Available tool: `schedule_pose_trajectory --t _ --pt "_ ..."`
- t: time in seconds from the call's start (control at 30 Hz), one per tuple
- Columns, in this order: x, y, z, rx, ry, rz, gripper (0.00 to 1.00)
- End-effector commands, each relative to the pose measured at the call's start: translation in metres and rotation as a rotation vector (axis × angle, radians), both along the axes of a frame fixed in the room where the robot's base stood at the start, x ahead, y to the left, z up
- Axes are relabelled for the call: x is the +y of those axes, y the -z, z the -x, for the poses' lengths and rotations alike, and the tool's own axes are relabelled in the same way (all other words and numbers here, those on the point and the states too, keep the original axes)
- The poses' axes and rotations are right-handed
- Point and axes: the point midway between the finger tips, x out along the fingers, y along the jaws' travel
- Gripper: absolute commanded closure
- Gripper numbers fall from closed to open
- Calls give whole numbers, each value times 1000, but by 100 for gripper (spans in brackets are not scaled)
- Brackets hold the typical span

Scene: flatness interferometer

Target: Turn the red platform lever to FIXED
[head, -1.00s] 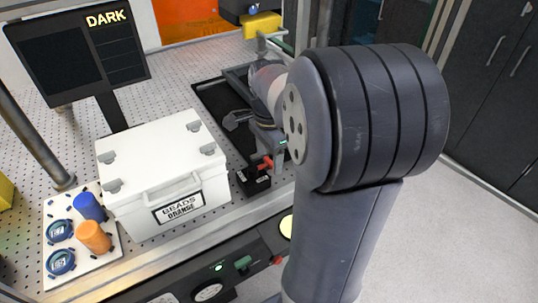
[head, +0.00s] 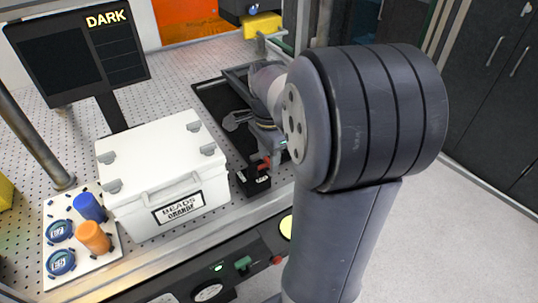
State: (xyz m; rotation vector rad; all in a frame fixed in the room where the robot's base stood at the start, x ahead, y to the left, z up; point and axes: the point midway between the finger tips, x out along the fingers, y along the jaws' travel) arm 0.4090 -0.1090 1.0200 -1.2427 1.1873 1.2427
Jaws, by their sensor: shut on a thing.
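The red platform lever (head: 264,163) shows as a small red piece at the top of a black block (head: 254,181) near the front edge of the perforated table. My gripper (head: 267,154) reaches down to it from behind my large arm joint and is shut on the lever. The fingers are small and partly hidden, and the lever's far end is covered by them. The markings on the black block are too small to read, so I cannot tell which label the lever points to.
A white lidded case (head: 165,170) stands just left of the block. A dark screen (head: 78,50) reading DARK stands behind it. A white board (head: 78,262) with blue and orange cylinders is at left. A control panel (head: 235,262) runs below the table's front edge.

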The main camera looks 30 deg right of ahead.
Motion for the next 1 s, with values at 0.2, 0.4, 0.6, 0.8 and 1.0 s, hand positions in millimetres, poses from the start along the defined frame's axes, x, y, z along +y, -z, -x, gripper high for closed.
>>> schedule_pose_trajectory --t 0.2,0.4,0.6,0.8,1.0 --pt "0 -1 -4 2 -78 0 86" --pt "2 -2 -11 2 -224 0 86" --pt "5 -2 -19 1 -412 0 86" --pt "10 -2 -27 1 -603 0 86" --pt "16 -1 -33 1 -793 -1 86"
